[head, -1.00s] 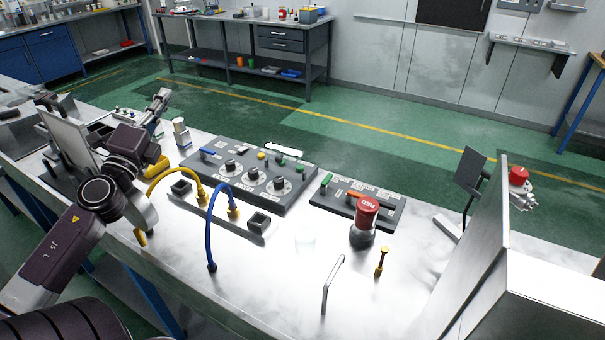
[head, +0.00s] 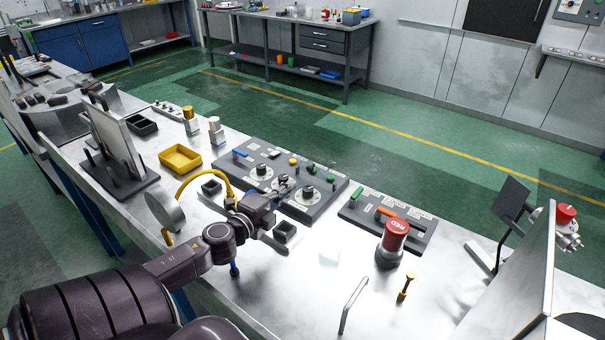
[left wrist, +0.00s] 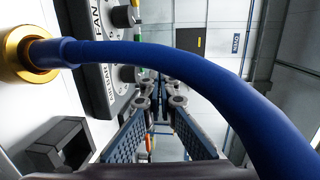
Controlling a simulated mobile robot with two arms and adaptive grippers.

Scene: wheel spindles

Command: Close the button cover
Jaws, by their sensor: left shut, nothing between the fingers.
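My left gripper (head: 281,184) is over the dial panel (head: 300,205), left of and apart from the clear piece. In the left wrist view its fingers (left wrist: 162,103) are shut and empty. The blue hose (left wrist: 180,60) crosses close in front of that camera. My right gripper is not in view.
A yellow hose (head: 205,175) arches left of my gripper. A smaller panel with an orange handle (head: 388,213) lies right of the dials. A bent metal handle (head: 352,300) and a brass pin (head: 405,288) stand near the front right. A red-topped fitting (head: 566,216) is far right.

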